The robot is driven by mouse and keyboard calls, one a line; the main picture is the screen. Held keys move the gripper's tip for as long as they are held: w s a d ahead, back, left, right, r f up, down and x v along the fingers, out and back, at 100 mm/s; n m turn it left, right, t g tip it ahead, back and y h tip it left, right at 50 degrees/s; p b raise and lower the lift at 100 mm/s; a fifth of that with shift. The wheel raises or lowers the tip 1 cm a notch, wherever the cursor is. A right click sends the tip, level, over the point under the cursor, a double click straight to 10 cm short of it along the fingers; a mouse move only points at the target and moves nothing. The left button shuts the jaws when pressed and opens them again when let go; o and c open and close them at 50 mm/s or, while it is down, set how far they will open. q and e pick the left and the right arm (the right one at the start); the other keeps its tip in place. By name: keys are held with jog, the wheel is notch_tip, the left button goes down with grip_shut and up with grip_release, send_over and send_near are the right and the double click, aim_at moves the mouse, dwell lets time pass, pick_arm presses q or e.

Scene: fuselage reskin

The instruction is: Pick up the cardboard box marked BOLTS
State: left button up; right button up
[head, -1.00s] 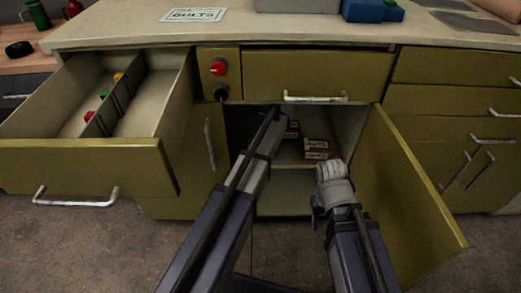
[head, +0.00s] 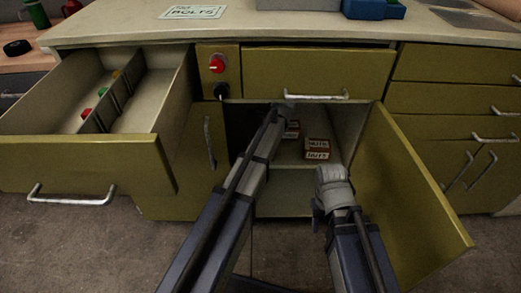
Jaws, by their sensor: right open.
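Two small brown cardboard boxes (head: 317,148) with pale labels are stacked on the shelf inside the open cabinet. Another similar box (head: 292,130) sits to their left, partly hidden behind my left arm. The labels are too small to read surely. My right gripper (head: 318,212) is open and empty in front of the cabinet opening, below and a little right of the stack; its fingers show only in part. My left arm reaches up to the top of the opening, and its gripper cannot be seen.
The cabinet door (head: 408,195) stands open on the right. A shut drawer (head: 318,72) is above the opening. A pulled-out drawer (head: 85,160) with coloured items juts out at left. A paper sign (head: 194,12) reading BOLTS lies on the counter (head: 275,28).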

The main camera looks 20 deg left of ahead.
pick_arm(q)
grip_shut()
dwell(0.4)
jog(key=shift+r+p, duration=0.6)
jog(key=shift+p, duration=0.05)
jog(key=s+d, duration=0.2)
jog(key=s, duration=0.6)
jog(key=s+d, duration=0.3)
jog(key=s, duration=0.6)
jog(key=shift+s+f, duration=0.15)
